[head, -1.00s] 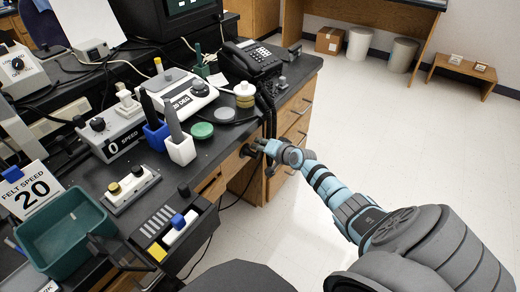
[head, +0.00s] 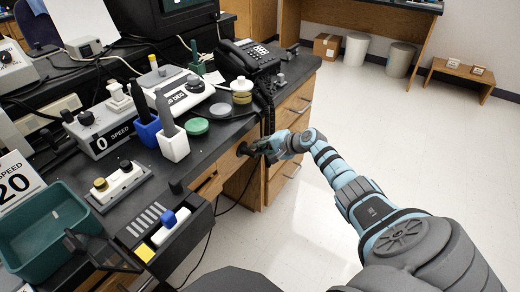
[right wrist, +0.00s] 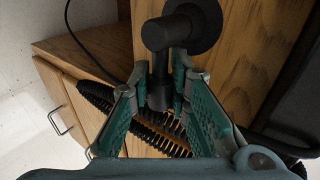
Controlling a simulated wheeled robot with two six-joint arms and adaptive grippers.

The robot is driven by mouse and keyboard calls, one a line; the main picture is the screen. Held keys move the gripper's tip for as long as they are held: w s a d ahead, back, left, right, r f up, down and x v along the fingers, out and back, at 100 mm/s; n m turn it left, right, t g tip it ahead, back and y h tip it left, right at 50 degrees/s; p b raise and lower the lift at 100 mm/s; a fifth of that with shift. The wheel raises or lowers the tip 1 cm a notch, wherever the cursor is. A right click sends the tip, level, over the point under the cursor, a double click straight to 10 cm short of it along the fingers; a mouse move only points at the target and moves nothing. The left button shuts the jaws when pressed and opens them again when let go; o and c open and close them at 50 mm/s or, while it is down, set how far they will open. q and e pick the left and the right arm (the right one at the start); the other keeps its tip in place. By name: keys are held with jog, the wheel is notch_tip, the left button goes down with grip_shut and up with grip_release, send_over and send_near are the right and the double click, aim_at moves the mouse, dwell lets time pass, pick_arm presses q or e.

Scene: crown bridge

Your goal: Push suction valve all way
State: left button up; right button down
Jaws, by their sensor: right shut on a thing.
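The suction valve (right wrist: 168,34) is a black elbow fitting with a round base on the wooden desk front, and its stem points down in the right wrist view. In the head view it is a small dark shape (head: 243,149) below the desk's edge, partly hidden by my gripper. My right gripper (head: 255,148) is at the valve. In the right wrist view its two green fingers (right wrist: 157,88) stand on either side of the stem, shut on it. My left gripper is not in view.
A ribbed black hose (right wrist: 100,97) hangs behind my fingers. Open floor (head: 370,130) lies to the right.

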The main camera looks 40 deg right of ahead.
jog(key=shift+f, duration=0.1)
jog(key=c, duration=1.5)
grip_release()
jog(key=shift+s, duration=0.15)
jog(key=v, duration=1.1)
jog(key=shift+s+r, duration=0.3)
